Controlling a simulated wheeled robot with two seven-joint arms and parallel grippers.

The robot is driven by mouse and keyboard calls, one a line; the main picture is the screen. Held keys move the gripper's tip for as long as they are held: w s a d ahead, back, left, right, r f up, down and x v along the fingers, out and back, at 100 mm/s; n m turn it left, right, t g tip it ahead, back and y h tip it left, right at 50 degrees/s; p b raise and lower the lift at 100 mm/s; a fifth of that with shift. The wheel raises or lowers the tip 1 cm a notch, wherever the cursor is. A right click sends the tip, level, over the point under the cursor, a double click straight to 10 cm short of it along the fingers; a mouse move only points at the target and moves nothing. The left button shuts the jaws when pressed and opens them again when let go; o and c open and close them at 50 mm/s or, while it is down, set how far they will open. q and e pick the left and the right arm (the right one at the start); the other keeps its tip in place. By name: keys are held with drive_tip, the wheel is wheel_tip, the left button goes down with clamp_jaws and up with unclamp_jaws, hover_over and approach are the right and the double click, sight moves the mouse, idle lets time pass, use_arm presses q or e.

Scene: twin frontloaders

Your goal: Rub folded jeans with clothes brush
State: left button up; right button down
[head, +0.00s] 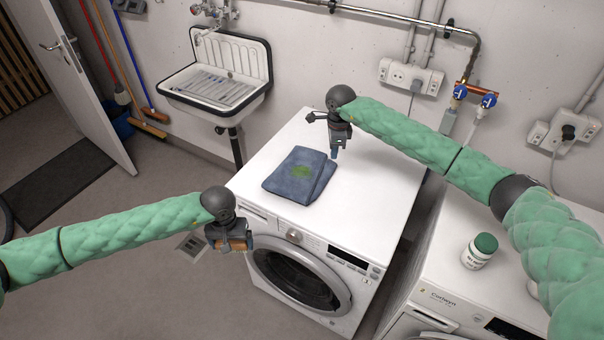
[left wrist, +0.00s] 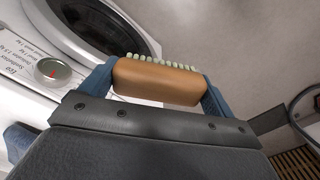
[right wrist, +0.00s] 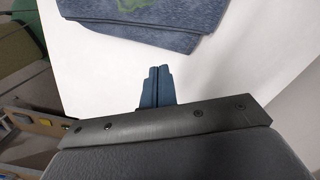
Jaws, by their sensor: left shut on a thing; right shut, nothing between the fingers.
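The folded jeans (head: 297,177) lie flat on top of the left washing machine, with a green stain (head: 301,170) on their upper face. Part of them shows in the right wrist view (right wrist: 150,22). My left gripper (head: 233,246) is shut on the clothes brush (left wrist: 157,81), which has a wooden body and pale bristles. It holds the brush in front of the machine's left front corner, below the top and apart from the jeans. My right gripper (right wrist: 155,87) is shut and empty, just above the machine top, to the right of the jeans; it also shows in the head view (head: 334,152).
The left washing machine (head: 370,200) has bare room on its top around the jeans. A white bottle with a green lid (head: 480,250) stands on the right machine (head: 440,262). A sink (head: 217,75) hangs on the wall behind, left of the machines.

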use_arm(q)
drive_tip(key=shift+f, duration=0.2)
use_arm(e)
drive_tip(key=shift+w+d+f, duration=0.1)
drive_tip(key=shift+d+f, duration=0.05)
drive_tip(key=shift+f, duration=1.05)
drive_tip(key=shift+w+d+f, duration=0.1)
drive_tip(key=shift+f, duration=1.1)
drive_tip(key=shift+s, duration=0.1)
use_arm(q)
drive_tip(key=shift+f+b, duration=0.55)
drive_tip(key=shift+b, duration=0.25)
use_arm(e)
drive_tip(key=shift+f, duration=0.65)
drive_tip(key=shift+r, duration=0.1)
use_arm(q)
drive_tip(key=shift+r+p, duration=0.35)
use_arm(e)
drive_tip(key=shift+r, duration=1.5)
use_arm(q)
drive_tip(key=shift+r, duration=0.2)
use_arm(e)
drive_tip(key=shift+r, duration=1.45)
use_arm(q)
drive_tip(key=shift+f, duration=0.1)
